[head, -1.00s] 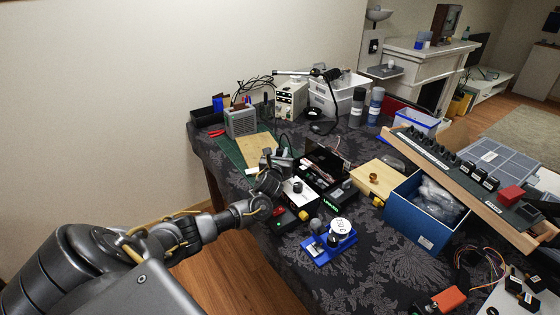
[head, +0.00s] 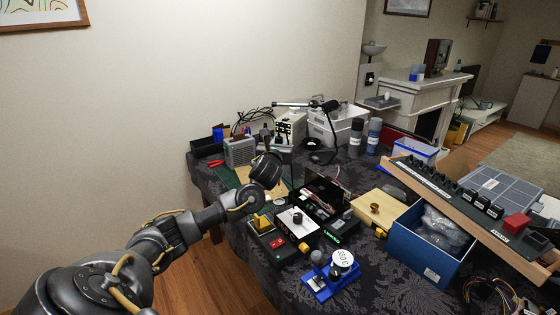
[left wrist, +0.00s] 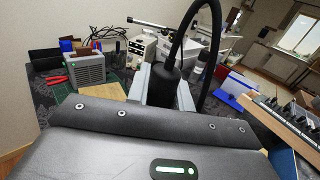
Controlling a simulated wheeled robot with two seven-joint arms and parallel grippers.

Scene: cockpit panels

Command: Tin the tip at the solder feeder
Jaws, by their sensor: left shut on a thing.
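The solder feeder (head: 322,284) is a blue stand with a white lettered spool (head: 342,260); it stands near the table's front edge in the head view. My left gripper (left wrist: 162,88) is shut on a black cylindrical handle (left wrist: 163,74) with a thick black cable arching up from it, apparently the soldering iron. In the head view the left gripper (head: 267,170) is above the table, behind and left of the feeder and apart from it. The iron's tip is hidden in both views. My right gripper is not in view.
A station box with a white top and knob (head: 297,222) and a dark unit with a yellow piece (head: 262,222) lie between gripper and feeder. An open black case (head: 325,195) and a blue bin (head: 432,232) stand to the right. Patterned cloth is bare right of the feeder.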

